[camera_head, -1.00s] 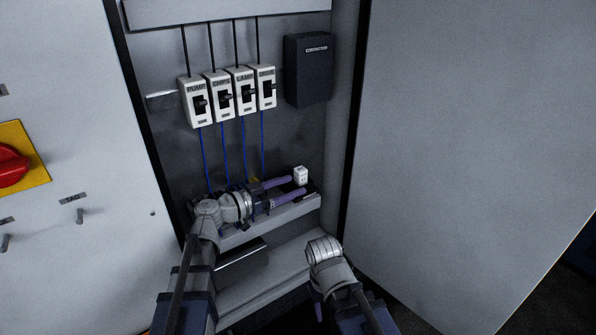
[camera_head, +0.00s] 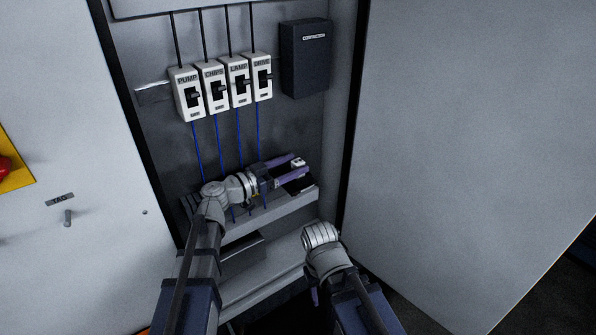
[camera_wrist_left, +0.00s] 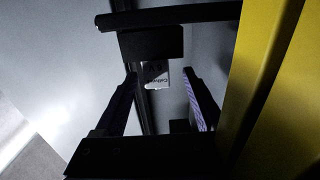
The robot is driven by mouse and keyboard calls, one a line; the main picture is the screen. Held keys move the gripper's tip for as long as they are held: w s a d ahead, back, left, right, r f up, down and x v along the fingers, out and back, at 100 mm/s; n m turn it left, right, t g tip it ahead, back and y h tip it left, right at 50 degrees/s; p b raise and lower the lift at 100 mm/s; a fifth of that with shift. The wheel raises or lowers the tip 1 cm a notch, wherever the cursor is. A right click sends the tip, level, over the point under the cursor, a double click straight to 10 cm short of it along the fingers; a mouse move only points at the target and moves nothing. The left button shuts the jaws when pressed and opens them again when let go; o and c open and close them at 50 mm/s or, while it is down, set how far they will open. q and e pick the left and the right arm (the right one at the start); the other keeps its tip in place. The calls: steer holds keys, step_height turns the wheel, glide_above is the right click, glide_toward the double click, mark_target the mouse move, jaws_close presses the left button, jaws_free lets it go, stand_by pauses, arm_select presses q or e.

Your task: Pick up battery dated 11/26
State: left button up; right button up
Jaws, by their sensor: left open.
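A small white block (camera_head: 299,161), likely the battery, sits at the right end of the cabinet's shelf. My left gripper (camera_head: 298,168) is open with its purple fingers around or just beside the block; contact cannot be told. In the left wrist view the white block (camera_wrist_left: 156,76) shows printed text between the two dark fingers, beyond the fingertips or level with them. The text is too small and turned to read a date. My right gripper (camera_head: 315,296) is mostly hidden behind its own wrist, low in the head view.
The shelf (camera_head: 265,216) runs below several breakers labelled PUMP, CHIPS, LAMP and DRIVE (camera_head: 262,78), with blue wires hanging down. A black box (camera_head: 305,58) is on the back wall. The cabinet's side wall (camera_head: 345,130) is close to the right of my left gripper.

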mark_target(303, 162)
arm_select(q)
steer(key=x, duration=0.5)
steer(key=shift+s+d, duration=0.1)
jaws_close()
stand_by(0.4)
